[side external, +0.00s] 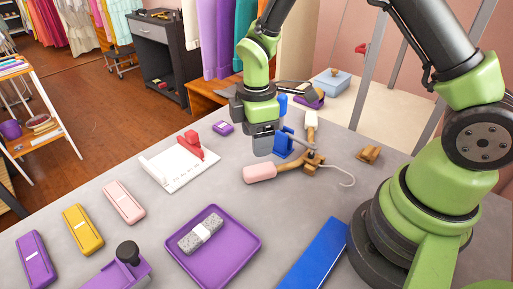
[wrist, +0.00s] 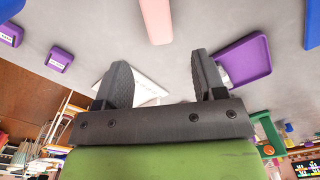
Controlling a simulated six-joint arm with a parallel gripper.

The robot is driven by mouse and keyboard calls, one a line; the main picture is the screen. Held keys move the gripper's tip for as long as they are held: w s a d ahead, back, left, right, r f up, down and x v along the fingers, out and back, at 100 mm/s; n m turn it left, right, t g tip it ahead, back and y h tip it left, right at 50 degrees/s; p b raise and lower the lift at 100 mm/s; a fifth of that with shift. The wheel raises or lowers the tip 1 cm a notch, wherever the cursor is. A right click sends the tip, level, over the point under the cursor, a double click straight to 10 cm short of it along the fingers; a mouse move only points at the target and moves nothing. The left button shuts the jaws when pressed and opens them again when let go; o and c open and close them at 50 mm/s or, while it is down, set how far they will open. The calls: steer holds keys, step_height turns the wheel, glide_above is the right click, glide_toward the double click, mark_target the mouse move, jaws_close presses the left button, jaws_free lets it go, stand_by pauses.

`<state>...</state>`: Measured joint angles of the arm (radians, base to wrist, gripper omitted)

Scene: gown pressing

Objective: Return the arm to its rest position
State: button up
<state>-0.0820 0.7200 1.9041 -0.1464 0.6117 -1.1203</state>
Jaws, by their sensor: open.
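My gripper (side external: 263,147) hangs over the grey table, fingers down, above and just behind a pink-ended wooden tool (side external: 262,173) with a thin pale cord. In the wrist view my gripper (wrist: 162,72) has its two dark fingers spread apart, with nothing between them. A pink block-like end (wrist: 157,20) shows beyond the fingers. I cannot tell from the side view how high the fingertips are above the table, but they look apart from the tool.
A purple tray (side external: 248,243) holds a grey bundle with a white band (side external: 201,233). A white board (side external: 160,178) with a red part lies at left. Pink (side external: 124,202), yellow (side external: 83,230) and purple (side external: 36,261) cases line the left side. A blue strip (side external: 312,262) lies near my base.

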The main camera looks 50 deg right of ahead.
steer(key=shift+r, duration=0.15)
steer(key=s+r+m+t, duration=0.2)
steer(key=s+r+m, duration=0.1)
steer(key=r, duration=0.3)
steer(key=s+r+m+t+y, duration=0.1)
steer(key=s+r+m, duration=0.25)
steer(key=r, duration=0.25)
steer(key=s+r+m+t, duration=0.2)
steer(key=r+m, duration=0.2)
steer(key=r, duration=0.2)
steer(key=s+r+m+t+y, duration=0.1)
steer(key=s+r+m+t, duration=0.1)
steer(key=s+m, duration=0.3)
steer(key=s+r, duration=0.1)
steer(key=s, duration=0.2)
steer(key=shift+w, duration=0.1)
